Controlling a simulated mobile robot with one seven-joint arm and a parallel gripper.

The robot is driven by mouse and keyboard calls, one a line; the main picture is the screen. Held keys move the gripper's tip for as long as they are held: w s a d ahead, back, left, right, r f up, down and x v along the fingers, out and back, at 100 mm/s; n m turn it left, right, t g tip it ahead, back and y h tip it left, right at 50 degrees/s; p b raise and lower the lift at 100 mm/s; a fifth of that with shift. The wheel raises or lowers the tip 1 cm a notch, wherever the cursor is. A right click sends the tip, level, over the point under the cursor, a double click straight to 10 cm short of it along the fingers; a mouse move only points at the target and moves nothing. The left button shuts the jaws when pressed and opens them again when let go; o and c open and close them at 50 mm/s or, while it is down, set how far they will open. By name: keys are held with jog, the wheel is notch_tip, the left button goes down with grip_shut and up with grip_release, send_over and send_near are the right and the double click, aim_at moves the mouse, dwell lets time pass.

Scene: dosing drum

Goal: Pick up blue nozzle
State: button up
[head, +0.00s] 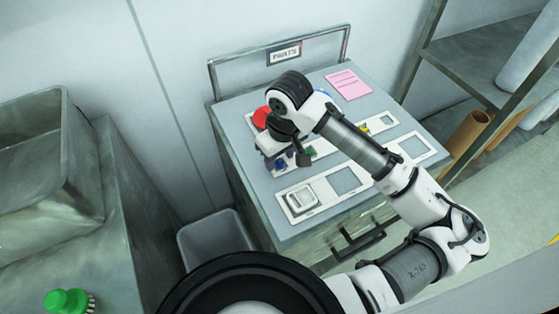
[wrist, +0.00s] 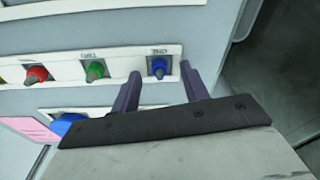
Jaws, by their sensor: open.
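The blue nozzle (wrist: 158,68) sits in a white labelled strip on the grey cart top, at the end of a row. In the wrist view, the two dark fingers of my gripper (wrist: 160,72) are apart, one on each side of the nozzle. The gripper is open and holds nothing. I cannot tell whether a finger touches the nozzle. In the head view, my gripper (head: 292,160) is low over the left part of the cart, and my arm hides much of the row.
A green nozzle (wrist: 95,70) and a red nozzle (wrist: 37,75) sit in the same row. A pink sheet (head: 349,85) and a red round object (head: 262,117) are on the cart (head: 235,118). A white strip with square recesses (head: 343,181) lies at the front. A grey bin (head: 215,240) stands left.

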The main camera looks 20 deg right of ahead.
aim_at(280, 159)
grip_shut()
jog(key=shift+r, duration=0.1)
notch_tip(280, 159, up, 20)
jog(key=b, duration=0.1)
dwell(0.5)
